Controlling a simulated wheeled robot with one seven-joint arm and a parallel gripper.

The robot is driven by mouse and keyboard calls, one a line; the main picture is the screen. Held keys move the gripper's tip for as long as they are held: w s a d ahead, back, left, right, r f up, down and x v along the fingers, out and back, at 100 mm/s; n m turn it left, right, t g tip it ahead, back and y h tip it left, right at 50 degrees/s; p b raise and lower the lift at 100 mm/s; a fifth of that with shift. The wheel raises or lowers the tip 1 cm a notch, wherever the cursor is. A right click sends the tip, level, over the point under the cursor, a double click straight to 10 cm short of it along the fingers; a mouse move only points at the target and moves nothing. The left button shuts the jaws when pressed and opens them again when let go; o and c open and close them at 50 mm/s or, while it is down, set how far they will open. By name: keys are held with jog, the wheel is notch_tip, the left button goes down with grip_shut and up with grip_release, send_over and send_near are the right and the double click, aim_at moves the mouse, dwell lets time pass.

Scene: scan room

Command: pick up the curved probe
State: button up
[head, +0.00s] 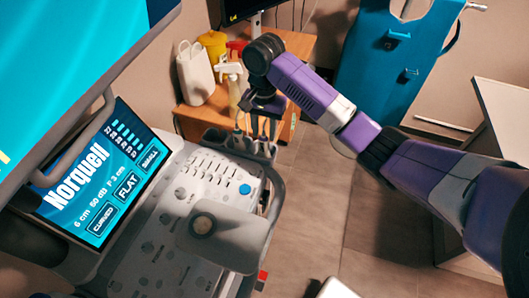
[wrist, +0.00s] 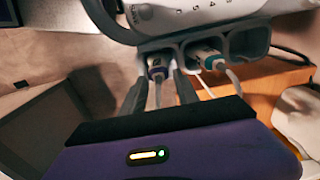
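Two probes sit in the grey holder (wrist: 228,42) on the side of the ultrasound console. One probe (wrist: 157,72) has a purple band, the other (wrist: 211,62) a teal band; their cables hang out. Their heads are hidden in the slots, so I cannot tell by shape which is curved. The right-hand slot looks empty. My gripper (wrist: 162,76) is open, its dark fingers on either side of the purple-banded probe; contact is not clear. In the head view, my gripper (head: 262,108) is over the holder (head: 240,146), partly hiding it.
The console panel (head: 200,185) has a side rail close to the holder. Its screen (head: 100,180) reads CURVED, FLAT, SMALL. A wooden cabinet (head: 292,52) behind carries spray bottles (head: 232,82) and a white container (head: 195,75). The floor (head: 315,200) right of the console is open.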

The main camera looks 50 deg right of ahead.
aim_at(264, 145)
notch_tip(264, 145, down, 6)
jog(key=shift+s+a+f+p, duration=0.1)
jog(key=shift+f+p, duration=0.15)
jog(key=shift+p, duration=0.25)
grip_shut()
